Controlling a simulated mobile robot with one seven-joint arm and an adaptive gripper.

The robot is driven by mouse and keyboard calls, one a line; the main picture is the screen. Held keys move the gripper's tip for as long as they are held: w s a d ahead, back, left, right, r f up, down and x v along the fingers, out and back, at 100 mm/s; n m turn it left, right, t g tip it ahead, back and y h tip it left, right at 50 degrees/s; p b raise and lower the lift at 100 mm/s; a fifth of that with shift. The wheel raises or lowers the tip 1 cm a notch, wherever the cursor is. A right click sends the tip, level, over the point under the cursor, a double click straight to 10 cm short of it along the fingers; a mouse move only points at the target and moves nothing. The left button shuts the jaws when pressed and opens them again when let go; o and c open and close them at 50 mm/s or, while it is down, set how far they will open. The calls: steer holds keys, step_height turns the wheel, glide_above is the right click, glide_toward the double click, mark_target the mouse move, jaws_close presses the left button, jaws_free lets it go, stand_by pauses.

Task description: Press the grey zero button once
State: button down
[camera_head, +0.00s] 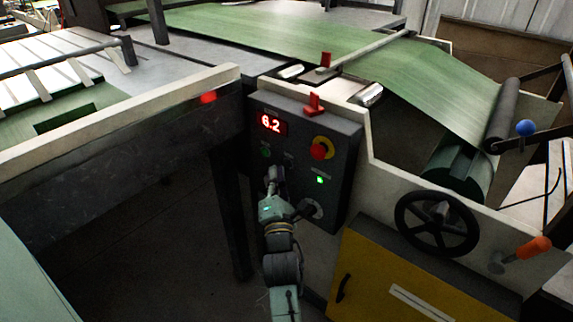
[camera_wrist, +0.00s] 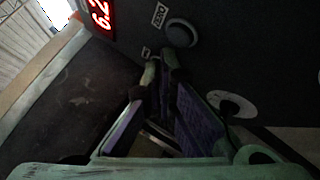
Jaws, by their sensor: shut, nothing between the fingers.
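The dark control panel (camera_head: 341,150) stands ahead with a red display (camera_head: 271,123) reading 6.2. In the wrist view the round grey button (camera_wrist: 182,33) sits beside a small label (camera_wrist: 159,15) that appears to read ZERO. My gripper (camera_wrist: 161,64) is shut and empty, its fingertips just below and left of that button in the picture. Contact with the panel cannot be told. In the head view my gripper (camera_head: 274,170) is in front of the panel's lower left part, below a small green button (camera_head: 265,150). The grey button is hard to make out there.
A red-on-yellow stop button (camera_head: 321,148) and a lit green lamp (camera_head: 320,180) are on the panel's right side. A pale round fitting (camera_head: 312,208) is low on it. A red lever (camera_head: 314,104) stands above. A handwheel (camera_head: 437,223) and yellow cabinet (camera_head: 395,278) are to the right.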

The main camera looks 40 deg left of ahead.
steer(key=shift+w, duration=0.1)
steer(key=shift+w, duration=0.35)
steer(key=shift+w+d+p, duration=0.1)
steer(key=shift+w+p, duration=0.3)
steer(key=shift+w, duration=0.05)
stand_by(0.6)
steer(key=shift+s, duration=0.9)
steer(key=s, duration=0.1)
steer(key=s+b, duration=0.1)
steer(key=s, duration=0.3)
steer(key=shift+a, duration=0.25)
